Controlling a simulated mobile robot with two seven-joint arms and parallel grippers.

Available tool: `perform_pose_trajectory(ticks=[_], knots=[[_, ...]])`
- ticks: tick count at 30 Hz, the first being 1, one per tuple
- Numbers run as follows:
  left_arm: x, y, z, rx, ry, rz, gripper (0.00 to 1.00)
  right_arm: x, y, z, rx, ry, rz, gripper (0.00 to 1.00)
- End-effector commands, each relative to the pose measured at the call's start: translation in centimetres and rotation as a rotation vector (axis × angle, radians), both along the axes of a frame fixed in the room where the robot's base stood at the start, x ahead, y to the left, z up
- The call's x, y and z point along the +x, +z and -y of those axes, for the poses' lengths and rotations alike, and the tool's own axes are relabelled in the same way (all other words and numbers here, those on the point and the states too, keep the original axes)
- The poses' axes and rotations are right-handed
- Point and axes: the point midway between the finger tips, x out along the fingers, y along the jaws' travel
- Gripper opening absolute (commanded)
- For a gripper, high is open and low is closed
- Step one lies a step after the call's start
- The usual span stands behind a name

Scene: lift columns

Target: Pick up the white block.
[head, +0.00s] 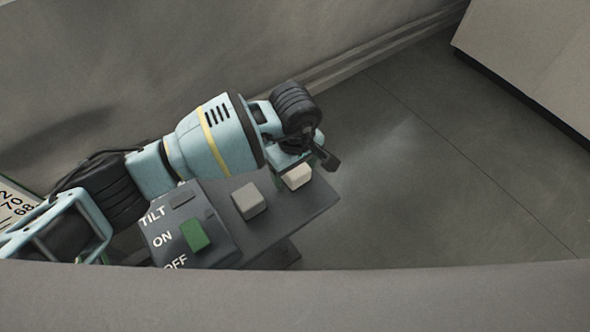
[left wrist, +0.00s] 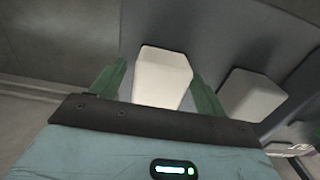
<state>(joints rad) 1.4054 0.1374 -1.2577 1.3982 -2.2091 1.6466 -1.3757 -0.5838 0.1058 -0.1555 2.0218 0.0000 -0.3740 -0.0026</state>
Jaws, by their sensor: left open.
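The white block (head: 297,176) stands near the far end of a dark grey shelf (head: 314,198). My left gripper (head: 304,164) is at this block in the head view. In the left wrist view the white block (left wrist: 161,77) lies between the two green fingers of my open left gripper (left wrist: 160,80), one on each side. Whether either finger touches the block I cannot tell. The block's lower part is hidden behind the gripper's dark edge. My right gripper is not in view.
A grey block (head: 249,201) stands beside the white one and also shows in the left wrist view (left wrist: 250,96). A control box (head: 183,237) with a green switch (head: 194,235) is nearer. A wall (head: 130,50) runs behind; open floor (head: 430,180) lies right.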

Motion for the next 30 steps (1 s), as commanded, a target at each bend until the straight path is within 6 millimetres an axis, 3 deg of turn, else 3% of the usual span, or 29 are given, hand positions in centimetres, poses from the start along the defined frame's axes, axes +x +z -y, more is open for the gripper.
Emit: perform_pose_trajectory(ticks=[2,19,30], knots=[[0.01,0.03,0.02,0.000,0.000,0.000,0.73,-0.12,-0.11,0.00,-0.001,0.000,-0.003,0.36],[0.02,0.07,0.01,-0.001,0.000,0.001,0.00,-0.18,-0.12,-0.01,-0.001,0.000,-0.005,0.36],[0.14,0.42,0.09,-0.004,-0.001,0.005,0.00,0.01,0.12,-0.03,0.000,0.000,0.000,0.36]])
